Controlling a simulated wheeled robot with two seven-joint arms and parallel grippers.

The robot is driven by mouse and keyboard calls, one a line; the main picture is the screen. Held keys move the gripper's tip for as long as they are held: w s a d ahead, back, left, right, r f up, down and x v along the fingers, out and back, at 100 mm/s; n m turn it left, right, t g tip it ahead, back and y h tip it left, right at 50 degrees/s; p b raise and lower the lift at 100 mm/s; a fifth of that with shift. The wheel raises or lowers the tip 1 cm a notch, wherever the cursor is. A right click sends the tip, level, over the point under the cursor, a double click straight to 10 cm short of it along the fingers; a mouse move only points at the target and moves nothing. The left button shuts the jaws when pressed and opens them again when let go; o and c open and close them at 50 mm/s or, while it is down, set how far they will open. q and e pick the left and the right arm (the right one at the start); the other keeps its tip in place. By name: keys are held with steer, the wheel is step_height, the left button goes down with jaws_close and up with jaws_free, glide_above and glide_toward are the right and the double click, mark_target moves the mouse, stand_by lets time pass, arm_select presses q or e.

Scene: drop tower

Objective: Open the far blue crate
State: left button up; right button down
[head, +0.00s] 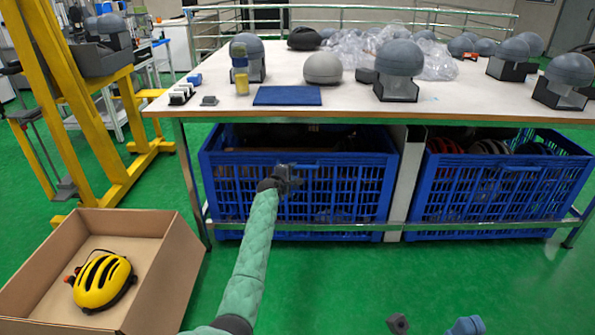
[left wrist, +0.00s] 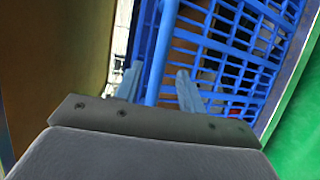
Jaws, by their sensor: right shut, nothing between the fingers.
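Two blue slatted crates stand under the white table, side by side. The left crate (head: 345,190) has my left gripper (head: 287,180) at the upper middle of its front wall, by the rim. In the left wrist view, the fingers of my left gripper (left wrist: 157,85) are apart, with a blue bar of the crate (left wrist: 160,45) between them. I cannot tell whether they touch it. The right crate (head: 495,185) holds red, white and dark helmets. A dark piece of my right gripper (head: 398,323) shows at the bottom edge, shut, away from both crates.
A white table (head: 215,105) with grey headforms, a blue mat (head: 287,96) and plastic wrap stands over the crates. A metal rail (head: 440,226) runs low across their fronts. An open cardboard box (head: 170,275) with a yellow helmet (head: 103,281) is at lower left. Green floor lies clear in front.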

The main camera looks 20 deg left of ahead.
mark_target(297, 168)
arm_select(q)
steer(key=shift+b+x, duration=0.9)
steer(key=shift+x, duration=1.85)
jaws_close()
